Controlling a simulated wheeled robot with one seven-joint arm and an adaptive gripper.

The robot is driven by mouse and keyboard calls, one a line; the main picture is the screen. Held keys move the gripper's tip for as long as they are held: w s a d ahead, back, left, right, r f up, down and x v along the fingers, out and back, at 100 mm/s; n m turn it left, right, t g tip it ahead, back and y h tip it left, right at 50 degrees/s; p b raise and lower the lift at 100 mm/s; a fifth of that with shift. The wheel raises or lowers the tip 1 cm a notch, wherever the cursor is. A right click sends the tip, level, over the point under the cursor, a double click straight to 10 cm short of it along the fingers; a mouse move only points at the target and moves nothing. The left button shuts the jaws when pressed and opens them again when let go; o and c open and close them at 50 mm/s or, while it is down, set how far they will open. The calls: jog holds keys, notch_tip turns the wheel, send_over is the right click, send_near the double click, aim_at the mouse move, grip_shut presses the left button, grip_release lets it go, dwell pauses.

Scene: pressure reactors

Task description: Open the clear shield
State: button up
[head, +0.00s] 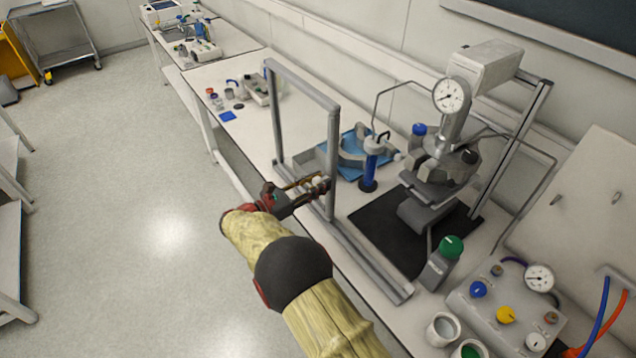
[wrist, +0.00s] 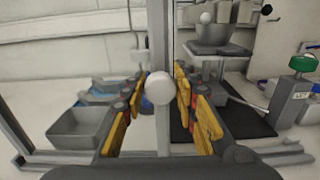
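The clear shield is a see-through panel in a grey upright frame (head: 333,150) on the bench's front edge. It stands at the left part of a grey rail (head: 378,265). A round white knob (wrist: 160,88) sits on its right-hand post (wrist: 159,40). My gripper (head: 312,186) is at that post in the head view. In the wrist view my gripper (wrist: 162,108) is open, with its yellow-padded fingers on either side of the knob and gaps visible. Contact with the knob is not visible.
The reactor with a gauge (head: 449,95) stands on a black mat (head: 375,222) right of the shield. A grey tray (wrist: 85,130) lies behind the panel.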

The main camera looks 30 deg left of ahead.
jog(key=o, duration=0.4)
jog(key=shift+s, duration=0.1)
jog(key=v, duration=1.1)
jog(key=shift+s+a+f, duration=0.1)
jog(key=shift+s+a, duration=0.1)
jog(key=shift+s, duration=0.15)
